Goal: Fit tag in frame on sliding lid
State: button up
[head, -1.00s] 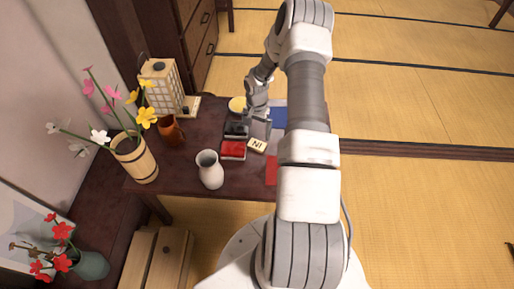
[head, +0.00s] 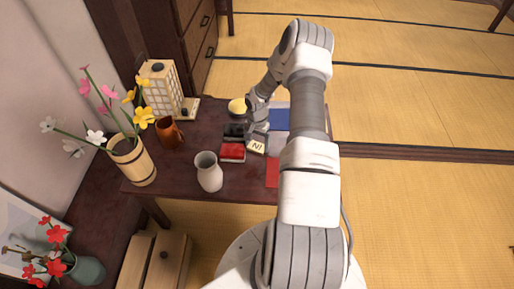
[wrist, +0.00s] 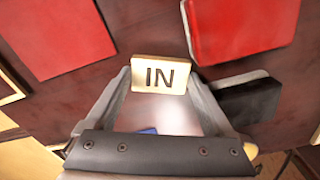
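A small cream tag (head: 256,147) marked "IN" lies on the dark low table (head: 185,184), in front of my gripper (head: 259,131). In the wrist view the tag (wrist: 161,75) spans the gap between the two fingertips of my gripper (wrist: 160,80), its lettering facing the camera. Its ends appear to meet the fingertips, but I cannot tell whether they grip it. A red box-like item (head: 232,152) and a black item (head: 236,131) lie left of the tag. I cannot make out a frame or sliding lid with certainty.
A white vase (head: 209,172), a brown mug (head: 169,133) and a lantern (head: 159,88) stand left on the table. A yellow round item (head: 237,106) is behind. A blue panel (head: 280,118) and red sheet (head: 272,173) lie right, partly behind my arm.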

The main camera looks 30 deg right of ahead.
jog(key=c, duration=0.8)
jog(key=shift+o, duration=0.2)
jog(key=shift+r, duration=0.1)
